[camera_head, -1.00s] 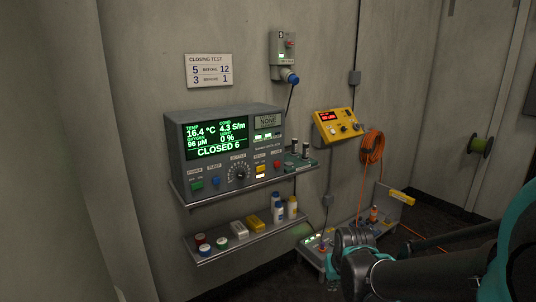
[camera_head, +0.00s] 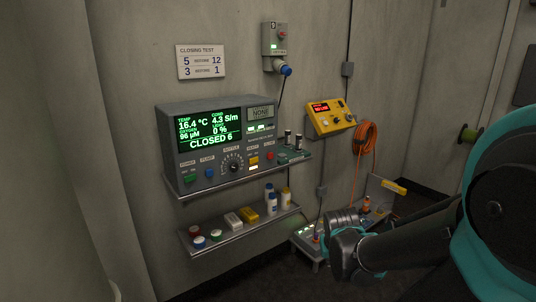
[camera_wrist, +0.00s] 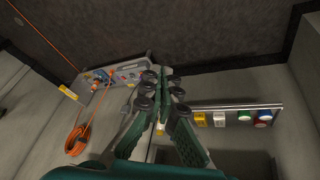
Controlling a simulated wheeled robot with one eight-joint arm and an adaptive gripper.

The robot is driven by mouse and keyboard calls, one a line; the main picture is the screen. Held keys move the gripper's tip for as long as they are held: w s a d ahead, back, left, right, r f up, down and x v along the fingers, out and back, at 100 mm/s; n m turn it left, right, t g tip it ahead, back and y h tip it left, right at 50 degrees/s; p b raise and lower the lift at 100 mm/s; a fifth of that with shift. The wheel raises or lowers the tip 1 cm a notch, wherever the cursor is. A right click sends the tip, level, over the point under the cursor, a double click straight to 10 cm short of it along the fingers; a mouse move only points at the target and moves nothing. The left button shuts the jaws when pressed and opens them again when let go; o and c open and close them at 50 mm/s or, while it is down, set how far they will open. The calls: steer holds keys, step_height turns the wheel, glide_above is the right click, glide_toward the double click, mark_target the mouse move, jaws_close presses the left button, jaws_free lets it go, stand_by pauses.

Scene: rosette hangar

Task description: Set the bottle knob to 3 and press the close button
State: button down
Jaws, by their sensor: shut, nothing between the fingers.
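A grey control console (camera_head: 165,130) stands on the upper wall shelf, its green screen (camera_head: 209,127) reading "CLOSED 6". The black bottle knob (camera_head: 232,163) with a dial is on its lower front. To the right of the knob are a yellow-and-white switch (camera_head: 254,164) and a red button (camera_head: 270,156), whose labels are too small to read surely. My gripper (camera_wrist: 163,72) is shut and empty in the wrist view, its green fingers together. In the head view my arm is at the lower right, apart from the console, and the fingertips cannot be made out.
A lower shelf (camera_head: 240,232) holds small bottles, boxes and coloured caps. A yellow box (camera_head: 330,117) and an orange cable coil (camera_head: 364,145) hang on the wall. A low bench (camera_head: 305,246) stands below. A "CLOSING TEST" sign (camera_head: 201,62) is above the console.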

mark_target(270, 156)
steer(key=w+d+r+t+h, duration=0.1)
steer(key=w+r+t+h, duration=0.15)
steer(key=w, duration=0.45)
steer(key=w+d+r+n+t+h, duration=0.1)
steer(key=w+r+t, duration=0.1)
steer(key=w+r, duration=0.35)
steer(key=w+d+r+t+h, duration=0.2)
steer(key=w, duration=0.7)
steer(key=w+a+r+n+t+y, duration=0.1)
steer(key=w+a+r+n+t, duration=0.1)
steer(key=w+a, duration=0.5)
steer(key=w+a+r+n+t+y, duration=0.2)
steer(key=w+a+r+n+t, duration=0.1)
steer(key=w+a, duration=0.4)
steer(key=shift+w+a+n+t, duration=0.2)
steer(key=shift+a+n+t, duration=0.1)
steer(key=shift+n+t, duration=0.65)
steer(key=shift+w+a, duration=0.8)
steer(key=shift+w, duration=0.4)
steer(key=shift+w+a, duration=0.85)
steer(key=shift+w, duration=0.4)
steer(key=shift+w+a, duration=0.8)
steer(key=shift+w, duration=0.4)
steer(key=shift+w+a, duration=0.2)
steer(key=shift+w, duration=0.1)
